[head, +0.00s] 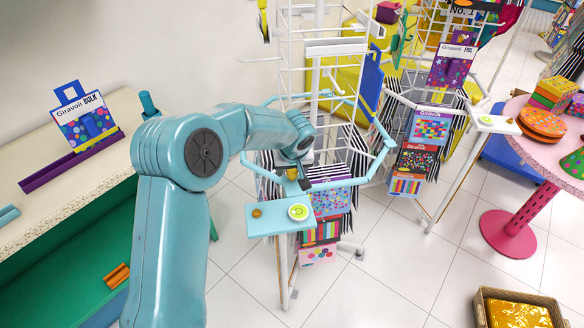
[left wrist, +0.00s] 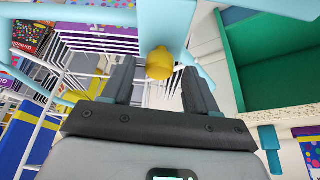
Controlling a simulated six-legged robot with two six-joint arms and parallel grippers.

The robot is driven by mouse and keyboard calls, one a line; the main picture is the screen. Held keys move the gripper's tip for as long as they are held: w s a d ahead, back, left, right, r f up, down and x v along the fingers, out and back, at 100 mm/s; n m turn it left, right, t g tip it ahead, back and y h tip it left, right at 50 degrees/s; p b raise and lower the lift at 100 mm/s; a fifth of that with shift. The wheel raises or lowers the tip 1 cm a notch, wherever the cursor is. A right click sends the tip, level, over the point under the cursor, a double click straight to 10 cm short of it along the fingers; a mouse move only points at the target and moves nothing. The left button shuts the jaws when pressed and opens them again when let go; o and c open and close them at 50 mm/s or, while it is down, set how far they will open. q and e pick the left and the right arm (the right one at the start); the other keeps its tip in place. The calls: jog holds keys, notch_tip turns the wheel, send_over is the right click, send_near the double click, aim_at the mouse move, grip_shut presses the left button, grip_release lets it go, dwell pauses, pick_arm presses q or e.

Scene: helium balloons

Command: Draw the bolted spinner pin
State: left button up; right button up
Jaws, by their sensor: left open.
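A display spinner with pale blue arms stands in the middle of the head view, with its white post (head: 316,85) rising behind my left arm. A small brass-coloured knob (head: 292,174) shows at its hub beside my left gripper (head: 304,184). In the left wrist view a rounded yellow knob (left wrist: 160,62), which looks like the pin's head, lies between and just beyond the fingertips of my left gripper (left wrist: 158,78). The jaws are open, with gaps on both sides of it. The pin's shaft and any bolt are hidden. My right gripper is not in view.
A pale blue shelf (head: 270,226) on the spinner's near side bears a brass knob (head: 256,212) and a round green-and-white dial (head: 298,211). A second spinner (head: 418,110) stands to the right. A counter (head: 50,195) is at left, a pink table (head: 548,150) at right.

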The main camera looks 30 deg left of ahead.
pick_arm(q)
jog(key=shift+w+f, duration=0.15)
jog(key=shift+f, duration=0.1)
grip_shut()
jog(key=shift+a+r, duration=0.1)
jog(key=shift+r, duration=1.35)
grip_release()
jog(key=v, duration=1.6)
jog(key=shift+r, duration=0.1)
